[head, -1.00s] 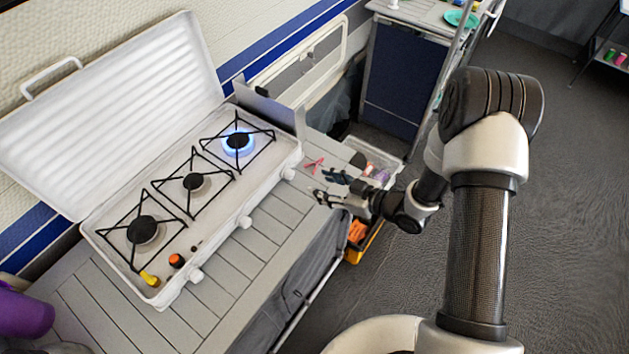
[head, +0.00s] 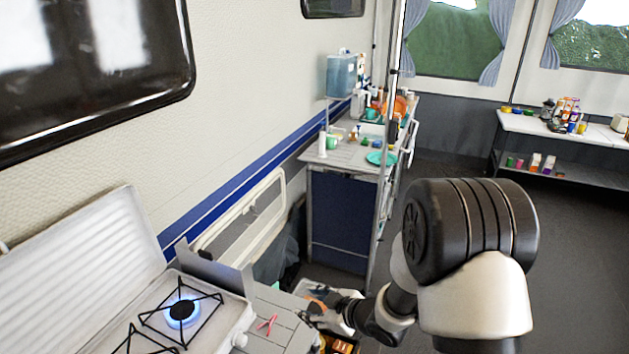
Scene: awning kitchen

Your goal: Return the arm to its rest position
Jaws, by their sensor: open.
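My gripper (head: 318,309) is at the bottom middle of the head view, near the right end of the slatted table (head: 285,318) that bears the stove. It is small and partly dark against the things behind it. Its jaws are open, and I see nothing held in them. My arm (head: 470,255) is bent, with its large elbow joint raised at the right and its forearm reaching left toward the table. The lower arm is cut off by the frame.
The white camping stove (head: 225,325) has one burner (head: 182,311) lit with a blue flame. Red tongs-like pieces (head: 268,323) lie on the table beside it. A crate (head: 335,343) stands below the gripper. A blue cabinet (head: 340,215) stands behind. Dark floor (head: 440,165) is open at the right.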

